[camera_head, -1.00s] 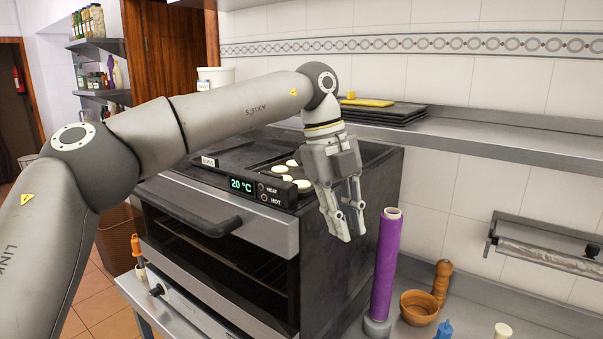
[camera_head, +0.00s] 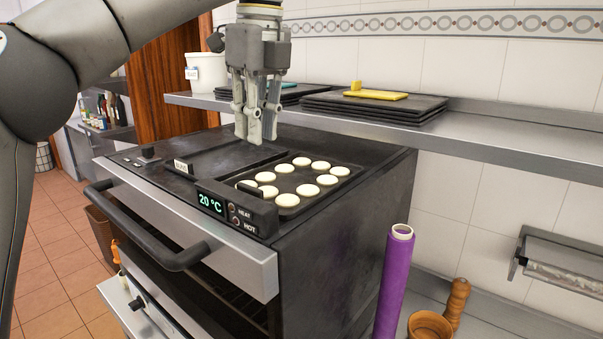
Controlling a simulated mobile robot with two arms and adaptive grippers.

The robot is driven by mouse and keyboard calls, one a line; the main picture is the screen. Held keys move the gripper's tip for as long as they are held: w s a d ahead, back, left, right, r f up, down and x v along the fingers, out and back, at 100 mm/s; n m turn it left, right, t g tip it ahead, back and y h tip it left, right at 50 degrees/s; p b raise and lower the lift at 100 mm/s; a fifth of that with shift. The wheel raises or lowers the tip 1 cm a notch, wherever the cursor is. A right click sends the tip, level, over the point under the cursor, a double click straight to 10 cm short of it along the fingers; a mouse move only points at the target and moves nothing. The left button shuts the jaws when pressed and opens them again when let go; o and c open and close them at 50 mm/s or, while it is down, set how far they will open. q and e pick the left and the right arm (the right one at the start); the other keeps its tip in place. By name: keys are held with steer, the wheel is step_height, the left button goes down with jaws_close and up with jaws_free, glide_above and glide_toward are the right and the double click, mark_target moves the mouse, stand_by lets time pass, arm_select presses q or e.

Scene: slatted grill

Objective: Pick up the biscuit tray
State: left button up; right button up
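The biscuit tray (camera_head: 313,198) is a dark shallow tray holding several pale round biscuits (camera_head: 288,200). It lies on top of the oven (camera_head: 340,240), behind the temperature display. My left gripper (camera_head: 257,138) points down above the oven top, near the far left edge of the tray in the picture. Its fingers look apart, and nothing shows between them. It does not appear to touch the tray. My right gripper is out of view.
A steel shelf (camera_head: 480,145) runs behind the oven with stacked dark trays (camera_head: 372,108) and a yellow item. A white bucket (camera_head: 205,72) stands at its left end. A purple roll (camera_head: 394,285) stands right of the oven. The oven handle (camera_head: 150,240) juts out in front.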

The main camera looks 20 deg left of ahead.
mark_target(249, 186)
arm_select(q)
steer(key=f, duration=0.3)
steer(key=a+f, duration=0.1)
steer(key=shift+s+f, duration=0.15)
steer(key=shift+s, duration=0.2)
steer(key=shift+w+a+f, duration=0.1)
steer(key=shift+f, duration=0.1)
steer(key=shift+w+f, duration=0.2)
steer(key=shift+w+a+f+p, duration=0.1)
steer(key=shift+w+f+p, duration=0.05)
steer(key=shift+f+p, duration=0.8)
steer(key=shift+a+f+p, duration=0.25)
steer(key=shift+f+p, duration=0.2)
steer(key=shift+f, duration=1.15)
jaws_close()
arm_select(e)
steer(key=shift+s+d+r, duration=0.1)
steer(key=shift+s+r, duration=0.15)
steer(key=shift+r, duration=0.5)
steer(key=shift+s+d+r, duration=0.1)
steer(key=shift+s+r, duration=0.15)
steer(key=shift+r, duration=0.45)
